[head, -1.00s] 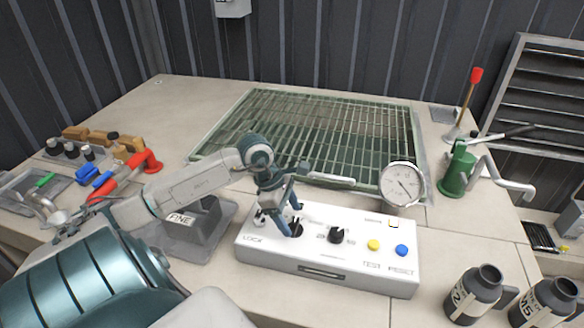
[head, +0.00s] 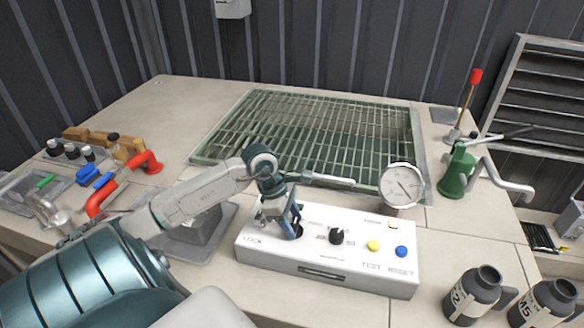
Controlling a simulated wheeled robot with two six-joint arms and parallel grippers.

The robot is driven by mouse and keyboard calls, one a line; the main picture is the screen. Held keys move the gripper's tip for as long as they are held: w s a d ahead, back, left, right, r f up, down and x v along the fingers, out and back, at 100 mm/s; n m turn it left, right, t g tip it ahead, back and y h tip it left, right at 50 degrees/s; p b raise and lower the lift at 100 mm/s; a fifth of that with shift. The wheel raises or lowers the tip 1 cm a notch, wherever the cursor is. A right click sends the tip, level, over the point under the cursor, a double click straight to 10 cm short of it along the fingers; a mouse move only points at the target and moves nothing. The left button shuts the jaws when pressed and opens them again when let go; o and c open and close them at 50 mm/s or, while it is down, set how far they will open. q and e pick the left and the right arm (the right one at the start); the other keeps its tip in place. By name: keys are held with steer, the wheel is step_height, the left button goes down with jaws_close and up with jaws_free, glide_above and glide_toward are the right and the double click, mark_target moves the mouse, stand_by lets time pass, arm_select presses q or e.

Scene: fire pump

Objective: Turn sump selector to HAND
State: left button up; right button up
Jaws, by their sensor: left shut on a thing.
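A white control box (head: 330,272) stands on the bench front. It carries a selector knob (head: 299,231) at the left, mostly hidden by my gripper, and a second black knob (head: 337,236) at the middle. A yellow button (head: 373,246) and a blue button (head: 402,251) are to the right, over the labels TEST and RESET. My left gripper (head: 292,226) points down onto the left knob and is shut on it. The knob's pointer direction and its label are hidden or too small to read. My right gripper is out of view.
A round gauge (head: 402,186) stands behind the box's right end. A green grate (head: 320,135) lies behind.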

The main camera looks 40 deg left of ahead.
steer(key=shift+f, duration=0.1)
